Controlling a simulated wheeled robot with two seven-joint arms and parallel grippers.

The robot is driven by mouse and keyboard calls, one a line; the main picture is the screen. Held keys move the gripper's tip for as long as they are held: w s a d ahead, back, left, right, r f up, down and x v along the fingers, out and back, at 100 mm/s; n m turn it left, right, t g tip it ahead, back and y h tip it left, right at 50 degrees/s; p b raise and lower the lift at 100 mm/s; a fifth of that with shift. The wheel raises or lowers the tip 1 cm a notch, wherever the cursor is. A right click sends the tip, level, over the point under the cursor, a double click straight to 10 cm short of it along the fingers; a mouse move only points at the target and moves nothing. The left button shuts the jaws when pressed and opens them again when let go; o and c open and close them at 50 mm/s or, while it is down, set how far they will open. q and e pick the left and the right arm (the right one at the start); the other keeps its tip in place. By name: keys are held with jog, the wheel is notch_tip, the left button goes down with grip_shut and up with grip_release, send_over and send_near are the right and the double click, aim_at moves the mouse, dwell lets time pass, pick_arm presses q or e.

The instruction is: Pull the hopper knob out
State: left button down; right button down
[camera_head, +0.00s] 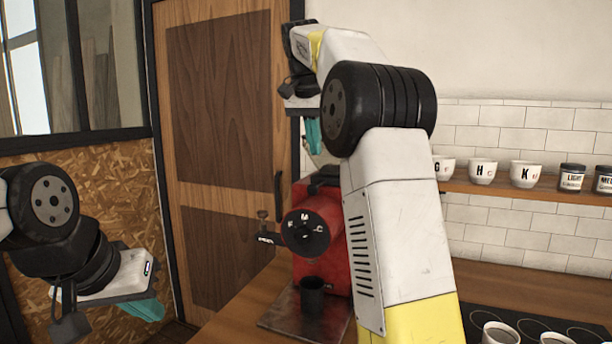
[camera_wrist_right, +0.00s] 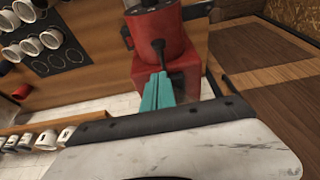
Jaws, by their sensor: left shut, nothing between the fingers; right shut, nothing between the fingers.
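The red roasting machine (camera_head: 320,208) stands on the wooden counter, with a black dial (camera_head: 306,234) lettered F, M, C on its front. In the right wrist view the red machine (camera_wrist_right: 183,75) carries a dark knob on a stem (camera_wrist_right: 158,46), which looks like the hopper knob. My right gripper (camera_head: 313,133) is above the machine in the head view. Its teal fingers (camera_wrist_right: 157,88) are shut and empty, their tips close to the stem; I cannot tell if they touch. My left gripper (camera_head: 146,309) is shut and empty at the lower left, away from the machine.
My right arm hides part of the machine. A shelf (camera_head: 540,190) at right holds lettered cups and jars. More cups (camera_head: 499,334) stand at lower right. A wooden door (camera_head: 222,90) is behind.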

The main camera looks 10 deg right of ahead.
aim_at(314, 187)
jog(key=x, duration=1)
jog(key=s+a, duration=0.2)
jog(key=shift+s, duration=0.35)
jog(key=shift+s+a, duration=0.2)
jog(key=shift+s, duration=0.15)
jog(key=shift+f, duration=0.1)
